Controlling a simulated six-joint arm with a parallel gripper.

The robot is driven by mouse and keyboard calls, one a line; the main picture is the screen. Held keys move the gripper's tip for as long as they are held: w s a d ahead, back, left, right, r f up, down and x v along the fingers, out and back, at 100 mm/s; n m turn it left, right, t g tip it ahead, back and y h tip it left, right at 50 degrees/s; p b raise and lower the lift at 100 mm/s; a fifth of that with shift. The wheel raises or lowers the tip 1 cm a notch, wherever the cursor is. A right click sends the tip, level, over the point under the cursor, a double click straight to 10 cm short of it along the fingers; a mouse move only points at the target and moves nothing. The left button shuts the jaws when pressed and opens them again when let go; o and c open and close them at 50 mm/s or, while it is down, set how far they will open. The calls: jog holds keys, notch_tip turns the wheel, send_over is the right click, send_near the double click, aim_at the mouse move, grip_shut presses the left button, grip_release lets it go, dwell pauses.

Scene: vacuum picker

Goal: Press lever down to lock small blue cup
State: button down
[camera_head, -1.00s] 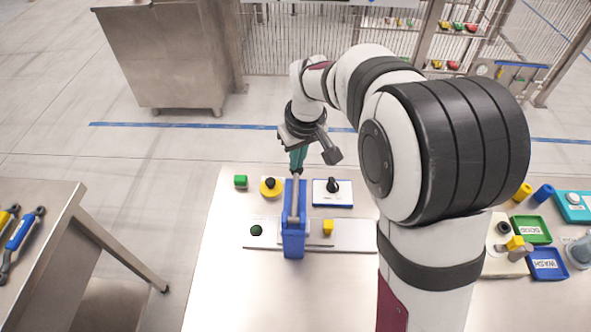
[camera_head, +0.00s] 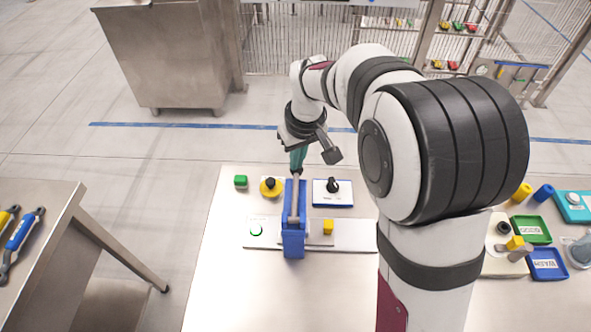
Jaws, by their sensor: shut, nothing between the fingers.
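A blue upright frame (camera_head: 293,245) stands on a grey base plate, with a grey metal lever (camera_head: 294,208) running along its top toward the far side. My gripper (camera_head: 297,168) is shut and empty, pointing down at the far end of the lever. Its tips seem to meet the lever end, but contact is too small to tell. A round button (camera_head: 256,230) left of the frame shows a bright green ring. A small blue cylinder (camera_head: 543,193), possibly a cup, stands at the far right. I see no cup under the frame.
A green block (camera_head: 240,181), a yellow round base with a black knob (camera_head: 270,188) and a white-and-blue switch box (camera_head: 333,193) stand behind. Green (camera_head: 531,229) and blue (camera_head: 547,264) trays lie right. The front-left table is clear.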

notch_tip(320, 180, up, 8)
jog(key=shift+r, duration=0.15)
dwell(0.4)
jog(key=s+d+f+m, duration=0.1)
jog(key=s+m, duration=0.3)
jog(key=s, duration=0.5)
jog(key=s+d+f+m+g, duration=0.1)
jog(key=s+d+m, duration=0.2)
jog(key=s, duration=0.7)
jog(key=s+d+f+m+g, duration=0.1)
jog(key=s+d+m, duration=0.3)
jog(key=s, duration=0.6)
jog(key=shift+s+d+f+m+y, duration=0.2)
jog(key=shift+d+f+m+y, duration=0.15)
jog(key=shift+f, duration=0.2)
